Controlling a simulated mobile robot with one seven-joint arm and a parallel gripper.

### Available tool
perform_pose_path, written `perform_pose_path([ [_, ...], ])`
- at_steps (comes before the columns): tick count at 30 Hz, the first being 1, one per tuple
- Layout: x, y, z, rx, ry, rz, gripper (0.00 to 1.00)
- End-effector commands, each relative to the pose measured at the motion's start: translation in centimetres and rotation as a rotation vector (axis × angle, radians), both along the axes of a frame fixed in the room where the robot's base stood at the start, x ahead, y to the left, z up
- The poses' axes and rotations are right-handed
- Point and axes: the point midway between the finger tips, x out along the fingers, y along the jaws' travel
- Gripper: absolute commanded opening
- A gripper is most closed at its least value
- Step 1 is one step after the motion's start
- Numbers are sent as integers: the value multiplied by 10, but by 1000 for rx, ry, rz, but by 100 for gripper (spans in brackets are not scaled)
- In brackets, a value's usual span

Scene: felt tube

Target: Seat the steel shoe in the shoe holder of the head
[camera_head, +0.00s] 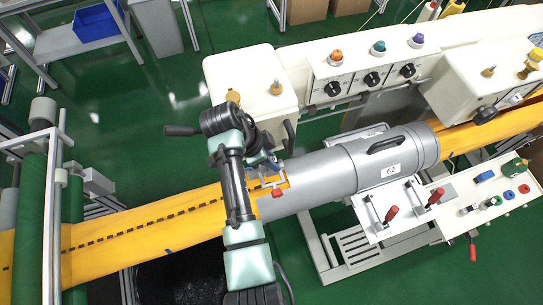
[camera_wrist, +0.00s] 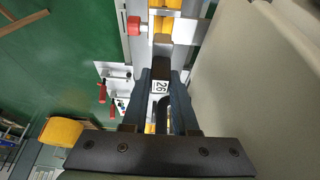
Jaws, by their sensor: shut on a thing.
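My gripper (camera_wrist: 162,82) is shut on a dark narrow piece with a white "26" label, which I take as the steel shoe (camera_wrist: 163,62). Its far end points toward a pale steel bracket (camera_wrist: 186,30) with a red knob (camera_wrist: 136,26), apparently the shoe holder. I cannot tell whether the shoe touches the bracket. In the head view, my gripper (camera_head: 264,166) is partly hidden by my arm, above the near end of the grey cylinder (camera_head: 330,172) labelled 62. The red knob (camera_head: 277,192) shows just below it. The shoe is not clear in this view.
A yellow felt band (camera_head: 140,228) runs from the left up to the cylinder. White machine housings (camera_head: 250,85) and a dial panel (camera_head: 365,72) stand behind. Red-handled clamps (camera_head: 390,213) and a control panel (camera_head: 485,195) lie to the right. A pale wall (camera_wrist: 260,80) is close beside my gripper.

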Motion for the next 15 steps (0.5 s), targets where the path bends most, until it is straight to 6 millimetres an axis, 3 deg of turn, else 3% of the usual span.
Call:
perform_pose_path([
  [15,0,0,-45,0,-2,0,0],
])
